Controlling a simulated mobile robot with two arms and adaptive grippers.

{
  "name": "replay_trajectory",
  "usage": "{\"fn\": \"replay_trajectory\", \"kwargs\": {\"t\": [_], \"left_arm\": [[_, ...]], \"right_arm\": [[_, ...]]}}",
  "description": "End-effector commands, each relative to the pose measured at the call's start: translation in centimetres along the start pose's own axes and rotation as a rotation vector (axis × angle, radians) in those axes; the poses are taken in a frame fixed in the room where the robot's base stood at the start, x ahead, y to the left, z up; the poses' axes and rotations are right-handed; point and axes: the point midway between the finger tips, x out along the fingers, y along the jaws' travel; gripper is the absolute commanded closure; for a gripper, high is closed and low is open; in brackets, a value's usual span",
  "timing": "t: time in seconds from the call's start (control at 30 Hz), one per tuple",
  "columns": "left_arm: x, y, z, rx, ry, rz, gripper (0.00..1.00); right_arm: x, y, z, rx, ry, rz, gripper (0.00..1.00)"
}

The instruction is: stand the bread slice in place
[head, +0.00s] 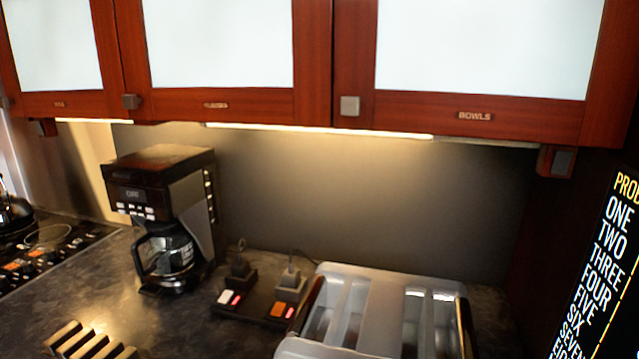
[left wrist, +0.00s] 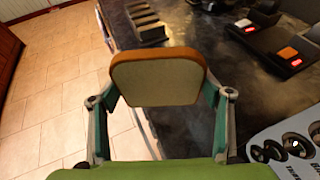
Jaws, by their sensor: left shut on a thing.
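The bread slice (left wrist: 157,82), pale with a brown crust, is upright in the left wrist view, its broad face toward the camera. My left gripper (left wrist: 160,98) is shut on it, with one teal finger at each side edge. The slice hangs near the counter's front edge, with floor behind it on the left. A dark slotted rack (left wrist: 148,24) stands on the counter beyond the slice; it also shows in the head view (head: 88,345), cut off at the bottom. Neither gripper shows in the head view.
A silver toaster (head: 384,300) stands at the lower right, its visible slots empty. A coffee maker (head: 165,215) is at the back left. A power strip (head: 255,300) with plugs lies between them. Wall cabinets (head: 330,60) hang above. Dark counter is bare around the rack.

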Motion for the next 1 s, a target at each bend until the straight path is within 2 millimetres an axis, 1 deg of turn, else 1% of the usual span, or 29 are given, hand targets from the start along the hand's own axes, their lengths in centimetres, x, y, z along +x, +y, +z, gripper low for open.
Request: {"fn": "replay_trajectory", "kwargs": {"t": [0.13,0.23,0.4,0.53,0.67,0.77,1.0], "left_arm": [[0.13,0.02,0.18,0.003,-0.007,-0.006,0.46],[0.41,0.14,0.12,0.019,-0.006,-0.045,0.46],[0.79,0.19,0.23,0.076,-0.010,-0.188,0.46],[0.52,0.12,0.15,0.123,-0.008,-0.293,0.46],[0.18,0.03,0.10,0.146,-0.004,-0.351,0.46],[0.19,-0.09,0.08,0.136,-0.003,-0.339,0.46],[0.54,-0.24,0.14,0.054,-0.003,-0.169,0.46]], "right_arm": [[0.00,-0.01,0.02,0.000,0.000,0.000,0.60],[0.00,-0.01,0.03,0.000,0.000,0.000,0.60],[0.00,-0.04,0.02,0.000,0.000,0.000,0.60],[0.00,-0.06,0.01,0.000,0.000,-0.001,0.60],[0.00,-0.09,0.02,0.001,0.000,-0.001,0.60],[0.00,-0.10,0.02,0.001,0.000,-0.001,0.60],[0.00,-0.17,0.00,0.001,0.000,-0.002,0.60]]}}
